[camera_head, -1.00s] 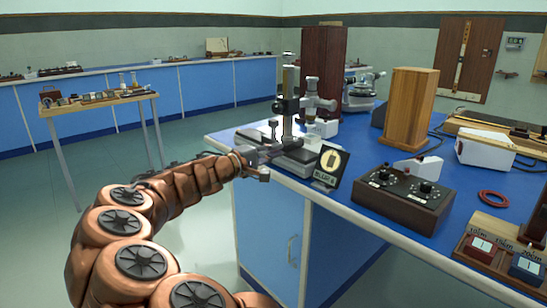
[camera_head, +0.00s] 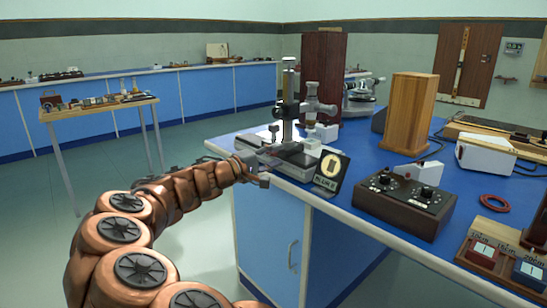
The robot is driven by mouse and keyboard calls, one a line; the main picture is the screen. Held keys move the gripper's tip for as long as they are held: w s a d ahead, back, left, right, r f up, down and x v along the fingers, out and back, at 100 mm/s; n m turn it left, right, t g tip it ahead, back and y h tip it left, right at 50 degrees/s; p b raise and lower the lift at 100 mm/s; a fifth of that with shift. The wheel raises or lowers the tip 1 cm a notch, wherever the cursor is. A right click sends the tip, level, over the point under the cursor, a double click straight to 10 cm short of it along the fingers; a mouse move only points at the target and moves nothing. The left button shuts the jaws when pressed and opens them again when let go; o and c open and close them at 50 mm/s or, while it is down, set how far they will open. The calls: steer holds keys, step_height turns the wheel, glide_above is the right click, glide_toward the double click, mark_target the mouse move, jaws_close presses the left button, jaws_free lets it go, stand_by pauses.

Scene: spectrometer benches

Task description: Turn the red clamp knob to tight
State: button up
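My copper-coloured arm reaches from the bottom left to the blue bench's front left corner. My gripper (camera_head: 259,167) is at its end, small and dark, beside the grey base of an upright instrument (camera_head: 288,108) with a column and clamp-like fittings. I cannot tell whether the gripper touches that base or whether its fingers are open. I cannot make out a red clamp knob; it may be hidden by the gripper or too small to see.
A dark sign (camera_head: 331,173) stands just right of the gripper. A black-topped box with two dials (camera_head: 405,202), a wooden block (camera_head: 410,112), a white box (camera_head: 485,154) and a red ring (camera_head: 494,203) are further right. The floor left of the bench is open.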

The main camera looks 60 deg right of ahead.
steer(key=v, duration=1.2)
steer(key=shift+r, duration=0.1)
stand_by(0.6)
steer(key=s+a+r+m+y+p, duration=0.2)
steer(key=s+a+r+y+p, duration=0.45)
steer(key=s+p, duration=0.45)
steer(key=s+a+r+n+t+y+p, duration=0.1)
steer(key=s+a+y+p, duration=0.2)
steer(key=a+p, duration=0.4)
steer(key=s+a+r+n+t+y+p, duration=0.1)
steer(key=a+p, duration=0.5)
steer(key=a, duration=0.6)
steer(key=s+a+r+n+t+y+p, duration=0.1)
steer(key=s+a+r+n+y+p, duration=0.2)
steer(key=s+a+y+p, duration=0.3)
steer(key=a+y+p, duration=0.1)
steer(key=a, duration=0.3)
steer(key=shift+a+p, duration=0.25)
steer(key=shift+p, duration=0.05)
